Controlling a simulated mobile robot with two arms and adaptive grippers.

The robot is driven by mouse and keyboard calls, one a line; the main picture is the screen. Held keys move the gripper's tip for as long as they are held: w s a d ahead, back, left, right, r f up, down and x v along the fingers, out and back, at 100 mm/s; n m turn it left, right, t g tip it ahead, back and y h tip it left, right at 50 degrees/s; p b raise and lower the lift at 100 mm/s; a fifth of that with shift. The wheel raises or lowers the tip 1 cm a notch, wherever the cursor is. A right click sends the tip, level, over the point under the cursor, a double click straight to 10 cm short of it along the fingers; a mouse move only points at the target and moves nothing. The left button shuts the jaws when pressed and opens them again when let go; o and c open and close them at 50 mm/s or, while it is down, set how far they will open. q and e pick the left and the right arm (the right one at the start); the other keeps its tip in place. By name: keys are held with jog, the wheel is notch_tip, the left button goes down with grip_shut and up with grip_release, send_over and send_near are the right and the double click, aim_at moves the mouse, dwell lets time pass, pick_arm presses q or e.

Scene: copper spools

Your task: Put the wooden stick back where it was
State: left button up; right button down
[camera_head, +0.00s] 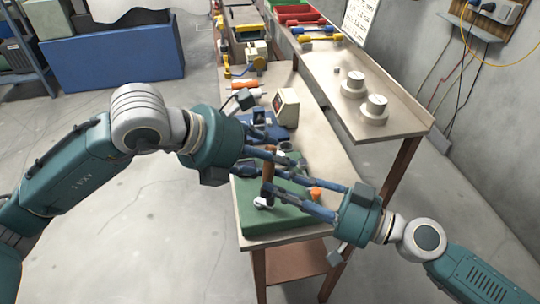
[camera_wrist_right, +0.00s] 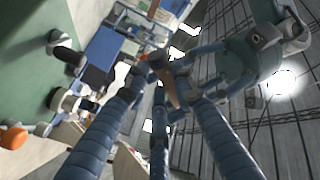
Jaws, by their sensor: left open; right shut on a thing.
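The wooden stick (camera_head: 267,170) is a short brown rod, held roughly upright above the green block (camera_head: 262,227) on the workbench. My right gripper (camera_head: 272,188) comes in from the right and is shut on the stick. In the right wrist view the stick (camera_wrist_right: 168,88) shows as a tan piece between the blue fingers, partly hidden. My left gripper (camera_head: 270,154) is open, close to the stick's upper end. It also shows in the right wrist view (camera_wrist_right: 185,68), with its fingers at the stick's end. I cannot tell whether they touch it.
A white-ended part (camera_head: 263,203) and an orange knob (camera_head: 315,192) are at the green block. A small meter box (camera_head: 286,106) and a blue base stand behind. Copper-spool-like pale cylinders (camera_head: 375,107) stand on the raised right shelf. Tools lie at the back.

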pick_arm(q)
jog(key=shift+c, duration=0.3)
grip_shut()
pick_arm(e)
jog(key=c, duration=1.4)
grip_release()
jog(key=shift+o, duration=0.2)
jog(key=shift+d, duration=0.1)
